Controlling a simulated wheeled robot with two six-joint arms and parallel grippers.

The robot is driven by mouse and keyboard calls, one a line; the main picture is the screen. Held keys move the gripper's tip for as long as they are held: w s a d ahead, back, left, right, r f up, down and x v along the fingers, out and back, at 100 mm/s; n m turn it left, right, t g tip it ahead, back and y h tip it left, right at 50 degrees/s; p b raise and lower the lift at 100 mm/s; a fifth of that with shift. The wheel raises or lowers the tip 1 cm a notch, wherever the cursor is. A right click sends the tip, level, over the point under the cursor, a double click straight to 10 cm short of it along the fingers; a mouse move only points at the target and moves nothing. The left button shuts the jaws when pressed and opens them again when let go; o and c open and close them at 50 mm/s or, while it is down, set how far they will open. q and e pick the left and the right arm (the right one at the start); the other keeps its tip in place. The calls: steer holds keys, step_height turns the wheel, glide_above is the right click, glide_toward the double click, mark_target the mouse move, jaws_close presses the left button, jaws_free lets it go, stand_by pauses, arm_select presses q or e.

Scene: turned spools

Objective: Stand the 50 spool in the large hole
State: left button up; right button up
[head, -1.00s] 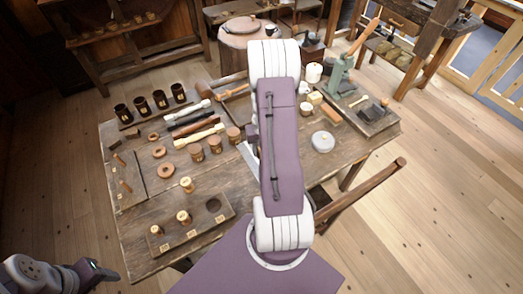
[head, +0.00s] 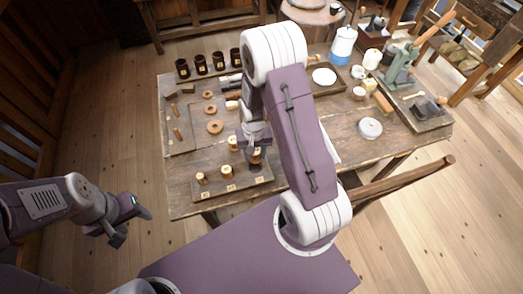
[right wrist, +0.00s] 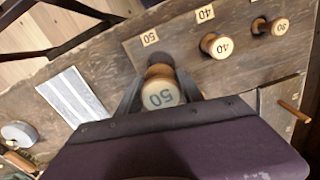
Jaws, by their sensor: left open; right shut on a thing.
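The 50 spool (right wrist: 162,94) is between the fingers of my right gripper (right wrist: 160,96), which is shut on it. Its pale top marked 50 faces the wrist camera. The dark large hole (right wrist: 160,59) by the 50 label shows only partly past the spool; I cannot tell whether the spool's foot is inside it or above. In the head view my right gripper (head: 256,146) is over the right end of the dark board (head: 212,192). My left gripper (head: 130,225) is open and empty, left of the table's front edge.
The 40 spool (right wrist: 216,45) and the 30 spool (right wrist: 270,27) stand in the board beside their labels. Another pale-topped spool (head: 233,143) stands behind the board. Dark cups (head: 201,64) line the table's back, and ring-shaped pieces (head: 215,127) lie left of my right arm.

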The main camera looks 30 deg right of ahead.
steer(key=shift+f+b, duration=2.85)
steer(key=shift+f, duration=0.15)
steer(key=shift+a, duration=0.1)
steer(key=shift+r+p, duration=0.1)
steer(key=shift+p, duration=0.25)
steer(key=shift+c, duration=0.2)
steer(key=shift+f+b, duration=0.4)
steer(key=shift+f, duration=0.25)
steer(key=shift+s+f, duration=0.1)
steer(key=shift+f, duration=0.25)
steer(key=o, duration=1.5)
steer(key=shift+s, duration=0.1)
steer(key=shift+c, duration=0.2)
